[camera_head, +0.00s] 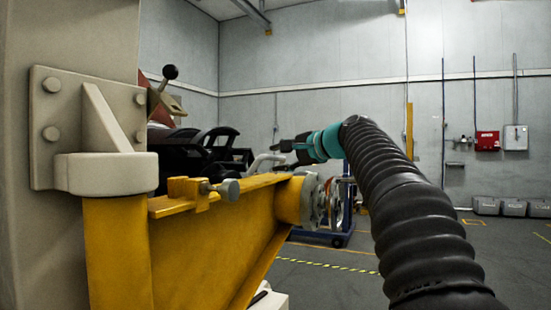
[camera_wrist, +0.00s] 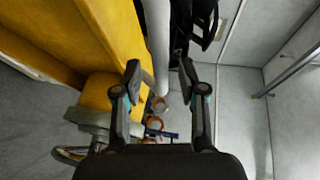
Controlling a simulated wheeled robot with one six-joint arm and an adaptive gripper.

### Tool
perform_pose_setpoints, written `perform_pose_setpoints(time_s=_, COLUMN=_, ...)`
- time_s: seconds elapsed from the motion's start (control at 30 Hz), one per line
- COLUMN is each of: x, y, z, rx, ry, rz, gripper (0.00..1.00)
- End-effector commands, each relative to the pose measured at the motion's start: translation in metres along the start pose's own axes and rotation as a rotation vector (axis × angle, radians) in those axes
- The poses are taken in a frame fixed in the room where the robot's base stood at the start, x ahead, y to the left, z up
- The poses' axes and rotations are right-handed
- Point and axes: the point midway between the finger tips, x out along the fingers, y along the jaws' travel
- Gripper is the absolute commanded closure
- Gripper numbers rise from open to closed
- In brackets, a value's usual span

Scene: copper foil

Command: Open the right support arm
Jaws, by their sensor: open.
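A yellow support arm (camera_head: 215,245) reaches from a pale hinge block at the left toward the middle of the head view; I take it as the right support arm. Its yellow side also shows at the left of the wrist view (camera_wrist: 112,22). A yellow clamp with a grey knob (camera_head: 229,190) sits on its top edge. My gripper (camera_head: 284,146) is above the arm's far end. In the wrist view my gripper (camera_wrist: 160,70) has its fingers spread. A pale bar (camera_wrist: 158,42) shows between the fingertips; I cannot tell whether it touches them.
A pale column (camera_head: 60,30) with a bolted plate stands close at the left. Black machine parts (camera_head: 205,150) lie behind the yellow arm. A blue wheeled stand (camera_head: 338,239) is beyond its end. Open floor (camera_head: 345,285) lies at the right, with grey boxes (camera_head: 513,208) by the wall.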

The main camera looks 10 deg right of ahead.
Motion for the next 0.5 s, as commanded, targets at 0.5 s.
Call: perform_pose_setpoints(time_s=0.5, x=0.021, y=0.000, z=0.000, rx=0.000, ry=0.001, rz=0.000, gripper=0.59)
